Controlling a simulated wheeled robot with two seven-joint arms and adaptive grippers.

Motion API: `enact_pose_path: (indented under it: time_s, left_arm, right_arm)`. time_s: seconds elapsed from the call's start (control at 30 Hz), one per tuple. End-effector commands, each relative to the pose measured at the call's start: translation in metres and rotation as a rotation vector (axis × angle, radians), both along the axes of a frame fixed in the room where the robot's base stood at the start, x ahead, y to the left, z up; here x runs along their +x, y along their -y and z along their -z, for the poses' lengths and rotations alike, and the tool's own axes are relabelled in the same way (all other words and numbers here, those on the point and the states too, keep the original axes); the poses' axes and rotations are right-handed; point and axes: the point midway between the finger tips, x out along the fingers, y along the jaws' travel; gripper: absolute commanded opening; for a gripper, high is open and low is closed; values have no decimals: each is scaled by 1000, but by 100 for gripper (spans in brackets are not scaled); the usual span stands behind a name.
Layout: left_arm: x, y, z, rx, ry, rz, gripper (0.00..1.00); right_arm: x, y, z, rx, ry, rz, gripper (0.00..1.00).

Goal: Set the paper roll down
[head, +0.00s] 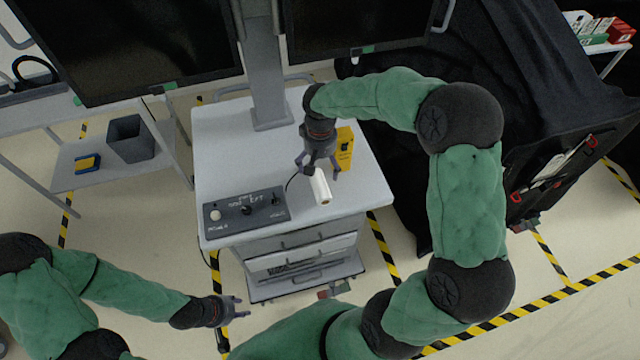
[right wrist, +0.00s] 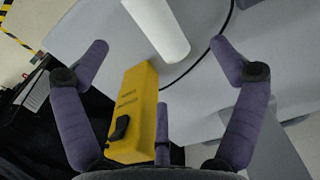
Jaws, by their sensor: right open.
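The white paper roll (head: 321,187) lies on its side on the top of the grey cart (head: 225,150), its brown core end facing me. My right gripper (head: 320,174) is open just behind and above the roll. In the right wrist view the roll (right wrist: 160,30) lies beyond the open fingertips (right wrist: 158,55), not clasped by them. My left gripper (head: 243,307) is low at the front of the cart, empty, with its fingers apart.
A yellow device (head: 345,150) stands close to the right gripper. A dark control box (head: 245,208) with knobs sits on the cart's front left, and a cable runs near the roll. A monitor post (head: 265,80) rises at the back.

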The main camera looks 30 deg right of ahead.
Motion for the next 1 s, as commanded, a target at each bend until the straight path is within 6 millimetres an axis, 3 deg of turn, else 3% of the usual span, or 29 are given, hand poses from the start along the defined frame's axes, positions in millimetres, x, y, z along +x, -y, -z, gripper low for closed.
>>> enact_pose_path:
  time_s: [0.2, 0.53, 0.83, 1.0]
  left_arm:
    - [0, 0, 6, 0, -1, 0, 40]
    - [0, 0, 7, 0, 0, 0, 40]
    - [0, 0, 12, 0, 0, 0, 40]
    - [0, 0, 12, 0, 0, 0, 40]
  right_arm:
    - [-1, 0, 36, 1, -3, 0, 94]
    - [-3, 2, 55, 1, -1, 0, 94]
    - [-9, 6, 94, 2, -3, 0, 94]
    - [-8, 6, 100, 1, 1, 0, 94]
